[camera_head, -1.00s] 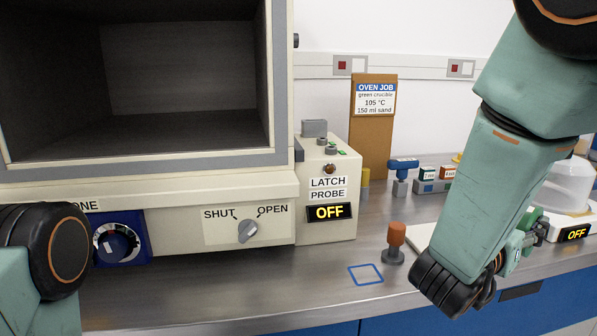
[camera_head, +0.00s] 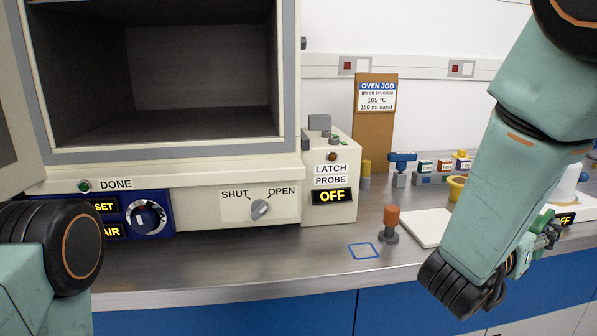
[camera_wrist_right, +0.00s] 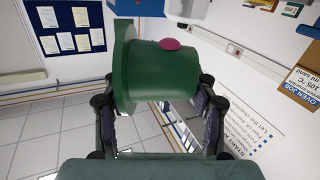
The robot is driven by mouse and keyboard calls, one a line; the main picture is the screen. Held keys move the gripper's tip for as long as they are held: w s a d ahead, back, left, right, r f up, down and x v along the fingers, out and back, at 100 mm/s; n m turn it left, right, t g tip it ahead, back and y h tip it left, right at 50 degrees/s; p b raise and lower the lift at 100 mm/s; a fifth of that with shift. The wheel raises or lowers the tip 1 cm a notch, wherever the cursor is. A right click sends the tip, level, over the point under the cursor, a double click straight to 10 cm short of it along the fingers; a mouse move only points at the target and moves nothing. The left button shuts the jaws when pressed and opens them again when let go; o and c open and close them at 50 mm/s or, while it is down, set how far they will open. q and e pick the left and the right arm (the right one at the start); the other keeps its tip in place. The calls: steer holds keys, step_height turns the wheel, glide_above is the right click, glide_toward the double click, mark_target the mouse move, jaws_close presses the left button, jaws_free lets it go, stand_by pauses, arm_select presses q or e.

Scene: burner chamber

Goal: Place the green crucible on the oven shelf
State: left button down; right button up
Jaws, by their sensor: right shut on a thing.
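The green crucible (camera_wrist_right: 165,75) fills the middle of the right wrist view, tipped on its side in that picture, with a pink spot on its wall. My right gripper (camera_wrist_right: 155,95) is shut on it, a finger on each side. The chamber floor (camera_head: 190,128) is the only shelf surface I see. My left arm shows at lower left, its gripper out of frame.
The open oven door (camera_head: 15,120) is at the left edge. A latch probe box (camera_head: 330,180) reading OFF stands right of the oven. An orange-topped peg (camera_head: 390,222) and a blue square outline (camera_head: 364,251) are on the bench. A yellow cup (camera_head: 456,188) is farther back.

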steer(key=shift+s+d+f, duration=0.1)
arm_select(q)
steer(key=shift+s, duration=0.3)
arm_select(e)
steer(key=s+a+f+n+t+y, duration=0.1)
steer(key=a+f+n+t+y, duration=0.8)
steer(key=a+f, duration=1)
steer(key=a+n+y, duration=0.3)
steer(key=y, duration=0.3)
steer(key=shift+s+a+y, duration=0.15)
steer(key=shift+s+y, duration=0.15)
steer(key=shift+s, duration=0.1)
steer(key=shift+w+f, duration=0.1)
